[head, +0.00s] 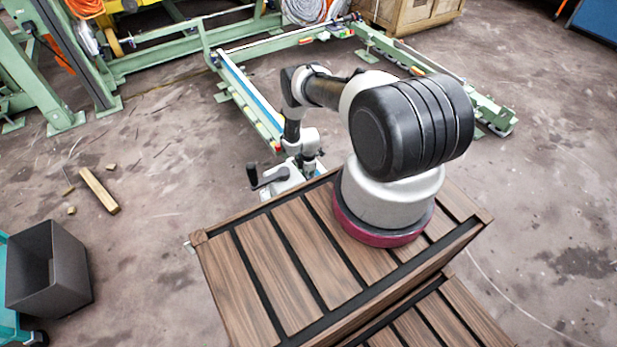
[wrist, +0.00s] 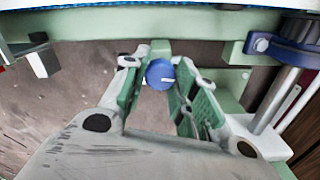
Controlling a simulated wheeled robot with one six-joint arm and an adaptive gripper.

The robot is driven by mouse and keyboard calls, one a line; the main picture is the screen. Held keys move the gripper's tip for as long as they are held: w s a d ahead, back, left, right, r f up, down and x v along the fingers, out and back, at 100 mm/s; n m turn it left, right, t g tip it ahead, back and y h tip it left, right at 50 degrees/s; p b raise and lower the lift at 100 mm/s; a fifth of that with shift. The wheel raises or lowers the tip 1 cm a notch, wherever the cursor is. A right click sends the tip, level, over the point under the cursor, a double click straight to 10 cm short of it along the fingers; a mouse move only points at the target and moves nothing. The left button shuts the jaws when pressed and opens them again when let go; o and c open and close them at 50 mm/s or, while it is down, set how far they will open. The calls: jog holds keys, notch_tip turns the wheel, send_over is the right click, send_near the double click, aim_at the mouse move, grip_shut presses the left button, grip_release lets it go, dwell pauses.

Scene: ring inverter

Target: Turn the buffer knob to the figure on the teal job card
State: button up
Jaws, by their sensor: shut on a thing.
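The round blue buffer knob (wrist: 160,73) shows in the wrist view, with a short white mark on its face pointing right and slightly down. My gripper (wrist: 155,84) is shut on the knob, with one finger at its left side and one at its right. In the head view my gripper (head: 299,163) is low beside the green frame, and the knob is hidden there. I cannot make out a teal job card or any figures around the knob in either view.
A green machine frame (head: 240,90) runs behind my gripper, with a black crank handle (head: 265,179) close by it. A slatted brown deck (head: 262,265) lies in front. A dark bin (head: 50,270) stands at the lower left, and wood offcuts (head: 99,190) lie on open floor.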

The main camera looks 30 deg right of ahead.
jog(key=m, duration=0.8)
jog(key=shift+m, duration=0.4)
jog(key=m, duration=0.4)
jog(key=shift+m, duration=0.3)
jog(key=m, duration=0.3)
jog(key=shift+m, duration=0.3)
jog(key=m, duration=0.3)
jog(key=shift+m, duration=0.3)
jog(key=m, duration=0.4)
jog(key=shift+m, duration=0.3)
jog(key=m, duration=0.3)
jog(key=shift+m, duration=2.2)
